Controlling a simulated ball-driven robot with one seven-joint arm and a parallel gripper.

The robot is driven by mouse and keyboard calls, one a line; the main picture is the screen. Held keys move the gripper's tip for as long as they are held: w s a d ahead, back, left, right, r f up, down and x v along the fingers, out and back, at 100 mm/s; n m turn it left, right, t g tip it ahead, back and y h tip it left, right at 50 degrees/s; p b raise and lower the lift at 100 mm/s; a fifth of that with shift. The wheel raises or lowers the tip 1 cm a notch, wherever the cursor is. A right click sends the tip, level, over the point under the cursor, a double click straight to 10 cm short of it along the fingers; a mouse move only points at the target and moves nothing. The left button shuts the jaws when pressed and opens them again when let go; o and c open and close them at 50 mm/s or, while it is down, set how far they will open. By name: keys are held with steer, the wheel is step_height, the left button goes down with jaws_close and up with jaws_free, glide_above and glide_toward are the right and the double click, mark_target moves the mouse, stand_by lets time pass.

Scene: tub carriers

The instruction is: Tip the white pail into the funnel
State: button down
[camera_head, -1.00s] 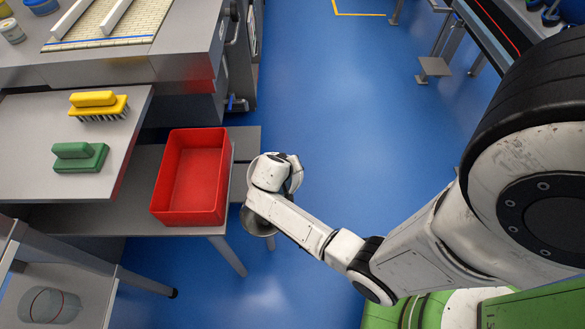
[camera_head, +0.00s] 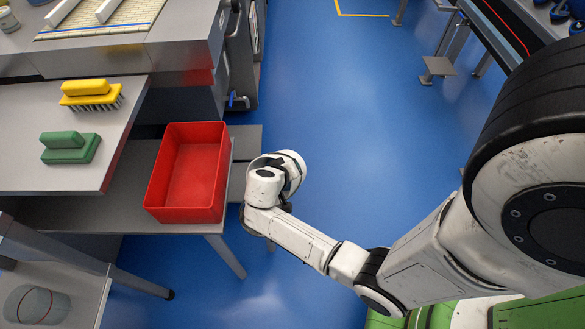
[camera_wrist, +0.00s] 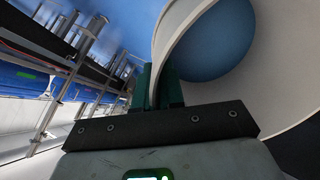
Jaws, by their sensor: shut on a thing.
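In the wrist view my gripper (camera_wrist: 166,88) is shut on the white pail (camera_wrist: 286,65), whose curved pale wall fills the right side. Its mouth is turned partly toward the camera, so the pail looks tilted. A rounded blue area shows inside; I cannot tell whether it is contents. In the head view my wrist and gripper hang over the blue floor, right of the red tub, and cover most of what they hold. A funnel cannot be made out in either view now.
A red open tub (camera_head: 188,212) stands on a low grey shelf left of my wrist. A clear jar (camera_head: 37,305) is at lower left. Blue floor is open to the right.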

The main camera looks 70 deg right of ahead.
steer(key=shift+w+a+f+h+b, duration=0.1)
steer(key=shift+a+f+h+b, duration=0.15)
steer(key=shift+h+b, duration=0.45)
steer(key=shift+a+r+h+b, duration=0.15)
steer(key=shift+a+h+b, duration=0.3)
steer(key=shift+b, duration=0.7)
steer(key=shift+w+a+r+g+h+b, duration=0.15)
steer(key=shift+a+r+h+b, duration=0.35)
steer(key=shift+a+h+b, duration=0.3)
steer(key=shift+w+a+r+g+h+b, duration=0.1)
steer(key=shift+a+r+g+h+b, duration=0.1)
steer(key=shift+a+r+h+b, duration=0.55)
steer(key=shift+w+a+r+g+h+b, duration=0.2)
steer(key=shift+a+h+b, duration=0.4)
steer(key=shift+b, duration=0.45)
steer(key=shift+a, duration=0.1)
